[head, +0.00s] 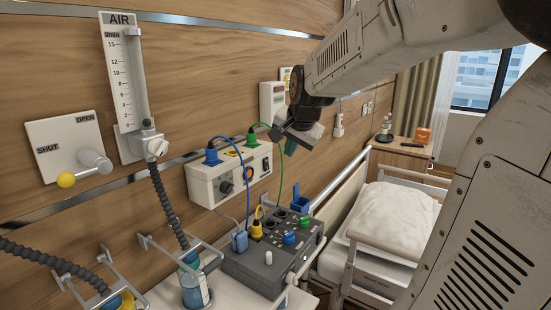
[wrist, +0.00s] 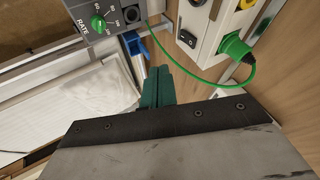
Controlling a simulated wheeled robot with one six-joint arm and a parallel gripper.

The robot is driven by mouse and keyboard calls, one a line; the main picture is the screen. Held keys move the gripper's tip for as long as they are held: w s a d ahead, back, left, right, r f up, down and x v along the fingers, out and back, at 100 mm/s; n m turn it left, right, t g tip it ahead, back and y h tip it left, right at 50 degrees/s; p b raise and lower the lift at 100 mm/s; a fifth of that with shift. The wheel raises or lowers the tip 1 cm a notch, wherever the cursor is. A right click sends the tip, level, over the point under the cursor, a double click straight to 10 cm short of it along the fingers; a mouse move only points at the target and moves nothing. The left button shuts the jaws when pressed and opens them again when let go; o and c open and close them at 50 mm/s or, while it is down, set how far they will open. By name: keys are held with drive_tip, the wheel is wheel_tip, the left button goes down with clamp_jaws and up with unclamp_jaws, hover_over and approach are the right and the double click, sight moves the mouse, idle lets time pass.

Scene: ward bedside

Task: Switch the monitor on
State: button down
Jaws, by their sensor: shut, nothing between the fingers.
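No screen clearly marked as a monitor shows. The rocker switch (wrist: 187,39) also shows in the wrist view, beside the green plug (wrist: 235,47). A grey box (head: 262,272) with coloured knobs stands below, and its green RATE knob (wrist: 98,22) shows in the wrist view. My gripper (head: 290,147), with green fingers, is shut and empty in front of the wall box's right end, apart from the switch in the wrist view.
A green cable (wrist: 200,77) loops from the green plug close to my fingers. A bed (head: 385,215) is at right. A flowmeter (head: 122,75) and a lever panel (head: 65,140) are at left.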

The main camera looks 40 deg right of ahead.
sight(266, 164)
drive_tip(key=w+f, duration=0.8)
drive_tip(key=w, duration=0.1)
drive_tip(key=shift+d, duration=0.15)
